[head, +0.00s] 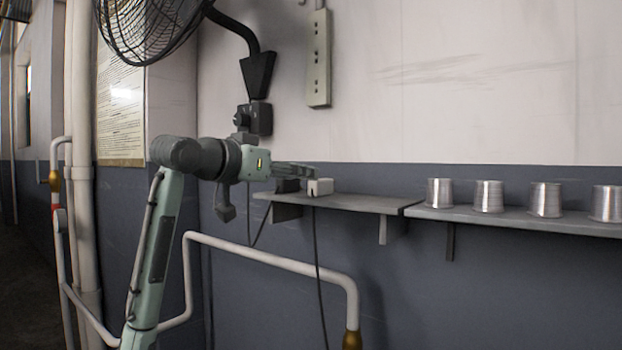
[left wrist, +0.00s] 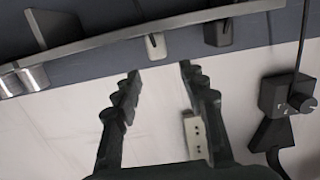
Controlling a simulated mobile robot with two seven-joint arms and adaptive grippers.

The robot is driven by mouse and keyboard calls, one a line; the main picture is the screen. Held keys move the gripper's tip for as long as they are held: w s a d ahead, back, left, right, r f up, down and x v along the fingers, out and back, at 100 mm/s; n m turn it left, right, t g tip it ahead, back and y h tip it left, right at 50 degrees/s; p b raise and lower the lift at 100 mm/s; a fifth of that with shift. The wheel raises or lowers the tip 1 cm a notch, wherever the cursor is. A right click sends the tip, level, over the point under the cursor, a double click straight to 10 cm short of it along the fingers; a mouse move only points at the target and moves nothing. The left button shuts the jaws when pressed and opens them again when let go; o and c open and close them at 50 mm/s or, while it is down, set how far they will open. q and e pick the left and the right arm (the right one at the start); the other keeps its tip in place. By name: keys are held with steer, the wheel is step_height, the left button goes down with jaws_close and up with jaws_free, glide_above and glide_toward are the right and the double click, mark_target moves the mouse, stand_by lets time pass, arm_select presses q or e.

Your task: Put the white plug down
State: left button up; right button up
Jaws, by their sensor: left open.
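The white plug (head: 320,187) stands at the front edge of the grey shelf (head: 365,203), and a dark cord hangs below it. In the left wrist view the white plug (left wrist: 155,46) shows at the shelf (left wrist: 105,46), just beyond the fingertips and between their lines. My left gripper (head: 312,170) is at the plug, its fingers pointing right just above it. In the left wrist view my left gripper (left wrist: 160,70) is open, with nothing between its fingers. My right gripper is not in view.
A dark plug (head: 287,186) is left of the white one. Several metal cups (head: 488,197) stand on the shelf (head: 520,217) to the right. A black wall box (head: 258,118), a fan (head: 150,25) and a pipe (head: 270,259) surround my arm.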

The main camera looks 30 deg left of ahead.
arm_select(q)
steer(key=s, duration=0.5)
steer(key=d+f+g+y, duration=0.1)
steer(key=d+f+g, duration=0.2)
steer(key=f, duration=1.4)
steer(key=d+f+g+y, duration=0.1)
steer(key=d+f+g, duration=0.2)
steer(key=f, duration=1.3)
steer(key=s+d+f+g, duration=0.3)
steer(key=s+f, duration=0.9)
steer(key=s+d+f+g+y, duration=0.1)
steer(key=s+d+f+g, duration=0.2)
steer(key=s+f, duration=0.8)
steer(key=shift+s+d+f+m, duration=0.3)
steer(key=shift+s+f, duration=0.05)
steer(key=shift+f, duration=0.3)
